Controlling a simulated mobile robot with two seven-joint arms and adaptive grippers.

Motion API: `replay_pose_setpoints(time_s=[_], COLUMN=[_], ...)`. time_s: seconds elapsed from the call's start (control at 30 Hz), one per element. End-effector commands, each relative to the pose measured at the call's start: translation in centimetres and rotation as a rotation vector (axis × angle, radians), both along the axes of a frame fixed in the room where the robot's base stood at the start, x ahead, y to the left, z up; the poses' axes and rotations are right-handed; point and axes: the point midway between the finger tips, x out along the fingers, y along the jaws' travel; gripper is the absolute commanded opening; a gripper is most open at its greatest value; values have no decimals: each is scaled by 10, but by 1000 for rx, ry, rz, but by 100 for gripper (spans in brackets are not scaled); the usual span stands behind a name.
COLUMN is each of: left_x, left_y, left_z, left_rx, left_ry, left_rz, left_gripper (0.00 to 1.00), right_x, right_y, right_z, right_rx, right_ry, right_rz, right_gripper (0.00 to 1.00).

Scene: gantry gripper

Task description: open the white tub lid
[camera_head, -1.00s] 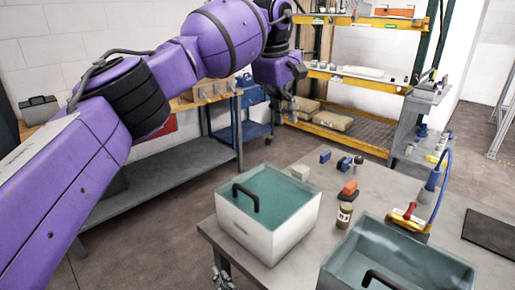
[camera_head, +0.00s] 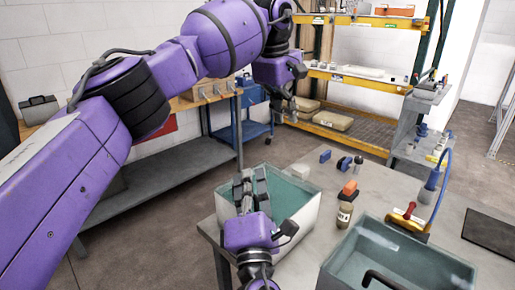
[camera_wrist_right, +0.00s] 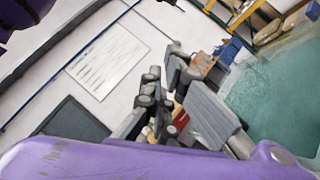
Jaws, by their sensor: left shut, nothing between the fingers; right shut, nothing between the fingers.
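The white tub (camera_head: 305,222) stands at the near left corner of the grey table. Its teal top (camera_head: 290,195) is partly covered by my right gripper (camera_head: 250,178), which hides the dark handle. My right gripper is shut and empty, reaching over the tub's left part; I cannot tell whether it touches the handle. In the right wrist view the teal surface (camera_wrist_right: 275,95) lies to the right of the fingers. My left gripper (camera_head: 291,110) is shut and empty, raised well behind the tub.
A second tub (camera_head: 385,255) with a dark handle stands at the front right. A dark mat (camera_head: 492,232) lies at the far right.

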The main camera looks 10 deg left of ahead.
Motion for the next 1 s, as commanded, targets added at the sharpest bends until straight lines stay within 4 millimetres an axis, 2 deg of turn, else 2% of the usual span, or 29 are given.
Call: replay_pose_setpoints(time_s=[0.1,0.27,0.4,0.6,1.0], left_x=[0,0,0,0,0], left_y=[0,0,0,0,0], left_z=[0,0,0,0,0], left_rx=[0,0,0,0,0], left_ry=[0,0,0,0,0], left_rz=[0,0,0,0,0], left_gripper=[0,0,0,0,0], right_x=[25,55,68,78,79], right_y=[5,11,-3,-11,-12], right_z=[11,22,32,39,39], right_rx=[1,1,1,2,3], right_ry=[-3,-1,-1,1,1], right_rz=[0,0,1,0,1], right_gripper=[0,0,0,0,0])
